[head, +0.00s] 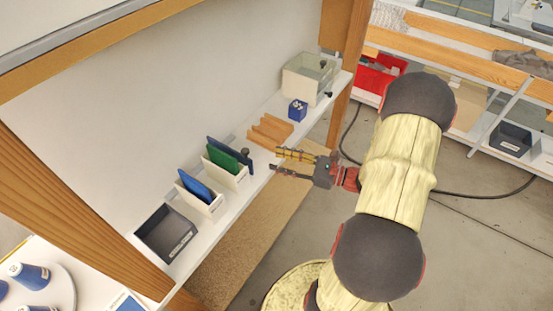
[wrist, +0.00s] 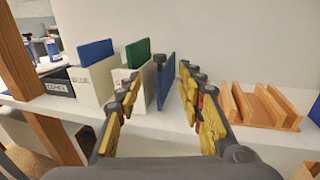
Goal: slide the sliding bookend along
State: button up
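The sliding bookend appears to be the upright dark blue plate with a black knob, in the wrist view (wrist: 167,82) and the head view (head: 229,154). It stands on the white shelf (head: 258,178), just right of the file box with a green folder (head: 221,159). My gripper (head: 273,159) is open and empty at the shelf's front edge. In the wrist view the plate and knob show between my gripper's spread fingers (wrist: 160,72), farther back. I see no contact with it.
A second file box (head: 205,203) with a blue folder and a grey bin (head: 166,235) stand left along the shelf. A slotted wooden rack (head: 270,132), a small blue box (head: 297,110) and a clear-sided bin (head: 311,77) stand right. A wooden post (head: 341,105) bounds the right end.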

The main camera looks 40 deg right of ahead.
jog(key=shift+a+f, duration=0.15)
jog(key=shift+f, duration=0.4)
jog(key=shift+c, duration=1.3)
jog(key=w+d+n, duration=0.1)
jog(key=w+d+f+n+b, duration=0.1)
jog(key=w+d+f+n+g+y, duration=0.1)
jog(key=w+d+n, duration=0.1)
jog(key=shift+d, duration=0.1)
jog(key=c, duration=0.5)
jog(key=w+d+n, duration=0.1)
jog(key=n, duration=0.3)
jog(key=w+d+r+n+g+y, duration=0.1)
jog(key=d+n, duration=0.1)
jog(key=n, duration=0.2)
jog(key=w+d+r+n+y+b, duration=0.1)
jog(key=d+n, duration=0.1)
jog(key=n, duration=0.2)
jog(key=shift+n+g, duration=0.4)
grip_shut()
jog(key=w+a+n+b, duration=0.3)
jog(key=w+a+n, duration=0.1)
jog(key=a, duration=0.7)
jog(key=shift+r, duration=0.3)
